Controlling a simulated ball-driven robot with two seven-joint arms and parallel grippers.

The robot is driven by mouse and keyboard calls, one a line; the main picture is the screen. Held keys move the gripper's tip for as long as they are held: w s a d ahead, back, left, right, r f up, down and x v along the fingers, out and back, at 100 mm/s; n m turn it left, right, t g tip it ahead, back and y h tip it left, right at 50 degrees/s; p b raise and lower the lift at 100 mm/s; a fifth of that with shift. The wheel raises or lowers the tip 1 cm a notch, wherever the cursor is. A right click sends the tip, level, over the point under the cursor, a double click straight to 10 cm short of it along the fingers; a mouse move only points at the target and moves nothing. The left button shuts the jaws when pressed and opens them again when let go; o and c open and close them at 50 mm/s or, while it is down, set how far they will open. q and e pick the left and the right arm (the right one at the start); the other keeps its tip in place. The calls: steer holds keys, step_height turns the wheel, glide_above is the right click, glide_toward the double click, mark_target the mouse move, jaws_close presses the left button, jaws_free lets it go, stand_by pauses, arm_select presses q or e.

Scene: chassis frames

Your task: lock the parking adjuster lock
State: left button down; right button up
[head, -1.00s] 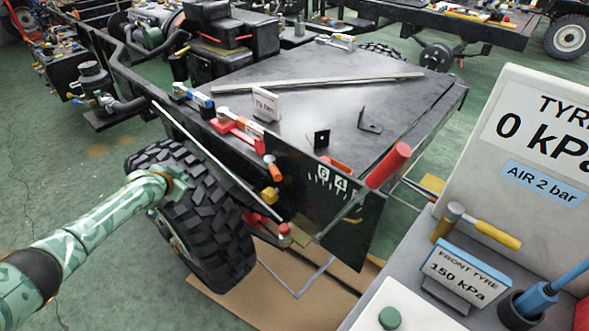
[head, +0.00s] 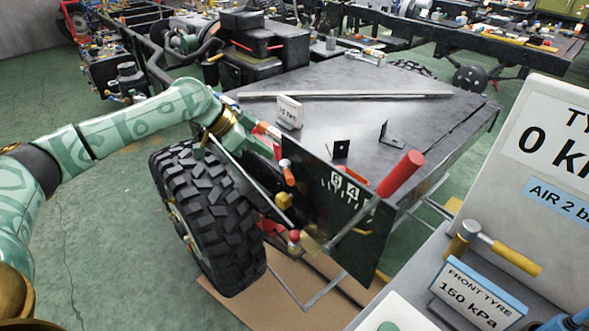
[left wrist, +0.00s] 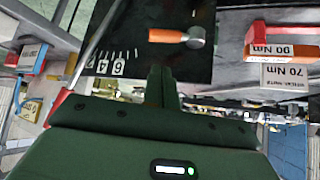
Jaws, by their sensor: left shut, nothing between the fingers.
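No part is labelled as the parking adjuster lock, so I cannot tell for certain which it is. On the dark side panel (head: 335,200), marked 64, an orange-handled lever (head: 287,172) stands at the left edge. It also shows in the left wrist view as an orange handle with a grey round head (left wrist: 165,35). A yellow knob (head: 283,201) and a red-topped knob (head: 294,236) sit lower. My left gripper (head: 255,142) is above the tyre, beside the panel, partly hidden in the head view. Its fingers (left wrist: 163,86) are together and empty. My right gripper is out of view.
A big tyre (head: 205,215) stands below my left arm. A red cylinder handle (head: 400,174) rises at the panel's right. A thin rod slants beside the panel.

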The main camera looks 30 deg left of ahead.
mark_target(289, 174)
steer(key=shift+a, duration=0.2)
